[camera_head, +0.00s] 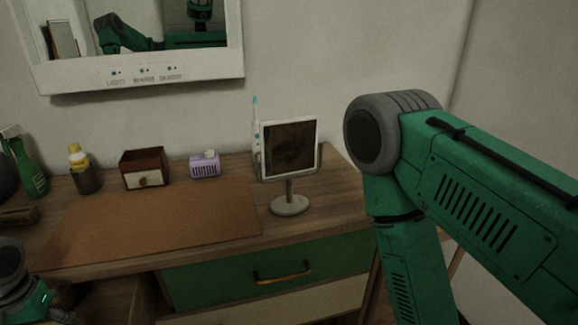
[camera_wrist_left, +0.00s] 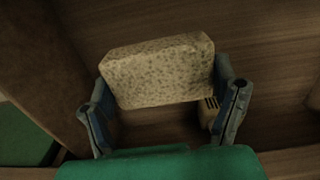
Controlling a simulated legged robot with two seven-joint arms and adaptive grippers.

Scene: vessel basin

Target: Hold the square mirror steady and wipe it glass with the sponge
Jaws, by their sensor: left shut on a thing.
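The square mirror (camera_head: 290,147) stands upright on a round-based stand at the right part of the desk, its dark glass facing me. My left gripper (camera_wrist_left: 164,82) is shut on a pale speckled sponge (camera_wrist_left: 158,70), with one finger at each end of it. In the head view only part of my left arm shows at the lower left corner, far from the mirror, and the sponge cannot be made out there. My right arm comes in from the right and bends down beside the desk; its gripper is out of the frame.
A brown mat (camera_head: 160,222) covers the middle of the wooden desk and is clear.

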